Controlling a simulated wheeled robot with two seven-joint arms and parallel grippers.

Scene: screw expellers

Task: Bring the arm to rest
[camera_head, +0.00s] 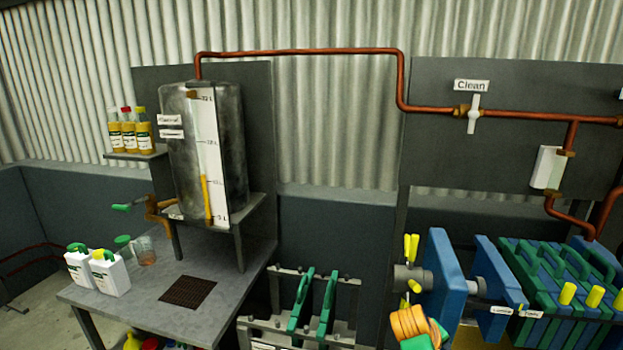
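A grey table (233,293) at left holds two white jugs (109,274), a beaker (146,252) and a dark grate (188,292). Small bottles (129,135) sit on a shelf. Copper pipes (300,51) run along the wall.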

